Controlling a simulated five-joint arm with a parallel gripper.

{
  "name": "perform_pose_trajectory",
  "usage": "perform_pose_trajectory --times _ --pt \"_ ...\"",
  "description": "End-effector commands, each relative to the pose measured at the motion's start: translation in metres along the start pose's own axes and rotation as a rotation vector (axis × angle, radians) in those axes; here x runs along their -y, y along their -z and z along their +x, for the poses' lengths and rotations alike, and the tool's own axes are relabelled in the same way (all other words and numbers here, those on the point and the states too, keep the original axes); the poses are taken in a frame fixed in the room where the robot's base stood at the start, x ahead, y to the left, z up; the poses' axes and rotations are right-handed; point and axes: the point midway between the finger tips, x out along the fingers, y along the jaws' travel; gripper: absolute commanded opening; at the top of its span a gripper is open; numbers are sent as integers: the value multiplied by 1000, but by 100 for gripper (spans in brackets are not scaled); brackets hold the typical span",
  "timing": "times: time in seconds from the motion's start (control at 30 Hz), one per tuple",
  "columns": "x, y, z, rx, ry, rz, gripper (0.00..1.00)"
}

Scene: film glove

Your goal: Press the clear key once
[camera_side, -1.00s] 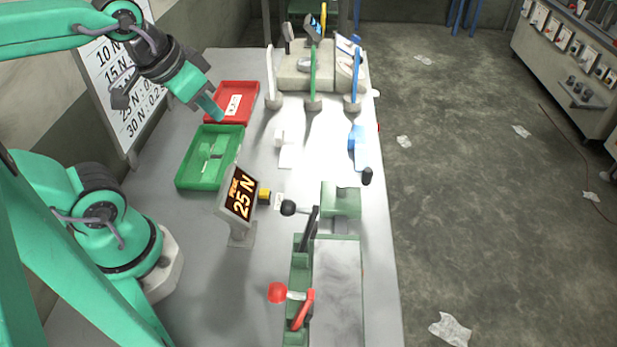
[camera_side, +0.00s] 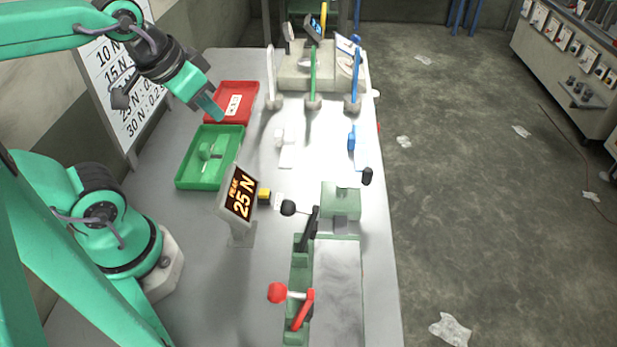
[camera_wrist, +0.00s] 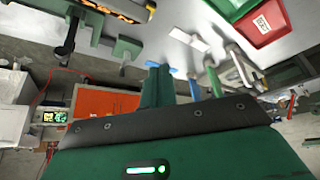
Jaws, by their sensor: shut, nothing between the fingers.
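A tilted display (camera_side: 240,194) on a grey stand reads "PEAK 25 N". A small yellow block with a dark face (camera_side: 264,195), which looks like the key, sits just right of the display, with a small white label (camera_side: 278,201) beside it. I cannot read the label. In the wrist view my gripper's green fingers (camera_wrist: 158,86) point away from the camera; I cannot make out the key there.
A red tray (camera_side: 250,90) and a green tray (camera_side: 239,138) stand at the back left. White, green and blue uprights stand at the back.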

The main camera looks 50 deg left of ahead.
Motion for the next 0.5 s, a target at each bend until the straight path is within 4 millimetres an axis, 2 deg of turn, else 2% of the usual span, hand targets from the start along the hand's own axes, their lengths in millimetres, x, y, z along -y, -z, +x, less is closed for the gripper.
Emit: perform_pose_trajectory --times 0.27,0.5 --pt "0 2 4 50 0 -28 0" --pt "-2 7 14 163 6 -98 0"
